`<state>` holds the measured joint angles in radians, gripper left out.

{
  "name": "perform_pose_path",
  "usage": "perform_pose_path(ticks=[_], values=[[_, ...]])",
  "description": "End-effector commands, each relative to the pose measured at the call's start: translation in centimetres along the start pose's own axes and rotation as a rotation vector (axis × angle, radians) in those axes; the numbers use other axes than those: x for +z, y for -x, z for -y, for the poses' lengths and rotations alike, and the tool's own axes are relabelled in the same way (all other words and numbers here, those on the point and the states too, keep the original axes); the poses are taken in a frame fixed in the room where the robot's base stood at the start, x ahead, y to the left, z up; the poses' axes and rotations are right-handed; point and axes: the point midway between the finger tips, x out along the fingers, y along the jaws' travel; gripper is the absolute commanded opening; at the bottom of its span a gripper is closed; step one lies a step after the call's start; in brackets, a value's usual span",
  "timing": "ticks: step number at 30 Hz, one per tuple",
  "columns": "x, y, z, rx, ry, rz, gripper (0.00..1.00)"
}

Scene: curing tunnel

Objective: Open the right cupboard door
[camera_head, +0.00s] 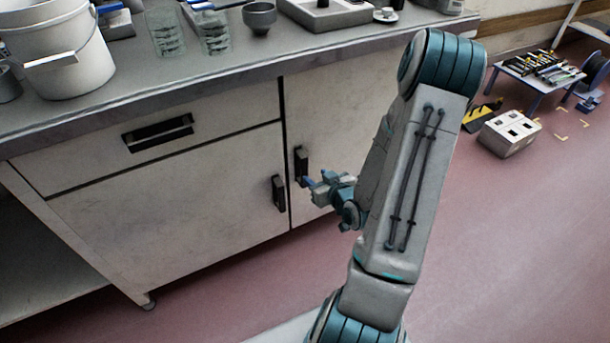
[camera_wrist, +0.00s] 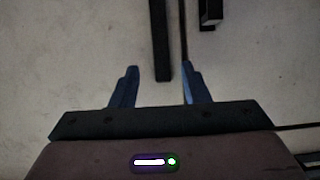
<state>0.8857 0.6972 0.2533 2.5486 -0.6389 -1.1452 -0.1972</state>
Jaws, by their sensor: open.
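The right cupboard door (camera_head: 340,115) is a pale panel right of the dark seam, and it is shut. Its black upright bar handle (camera_head: 301,160) is near the seam. My gripper (camera_head: 308,183) is open at the lower end of this handle. In the wrist view, a black bar handle (camera_wrist: 160,40) reaches between the two blue fingertips, nearer the left one. I take it as the same handle; I cannot tell whether a finger touches it. My forearm hides much of the right door in the head view.
The left door (camera_head: 180,215) is shut, with its own black handle (camera_head: 278,193) close by across the seam. A drawer (camera_head: 165,132) is above it. The counter (camera_head: 130,105) holds a white bucket (camera_head: 62,50), glass beakers and a bowl.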

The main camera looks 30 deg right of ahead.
Motion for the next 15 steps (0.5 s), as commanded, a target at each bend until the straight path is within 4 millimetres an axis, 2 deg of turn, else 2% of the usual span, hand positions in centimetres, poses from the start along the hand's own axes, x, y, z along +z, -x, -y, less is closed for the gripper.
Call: perform_pose_path(ticks=[4, 9, 15], values=[[0.5, -0.8, 0.1, 0.001, 0.004, -0.002, 0.42], [0.3, -4.4, 0.2, -0.002, 0.001, 0.000, 0.42], [0.2, -7.5, 0.1, 0.000, 0.001, -0.001, 0.42]])
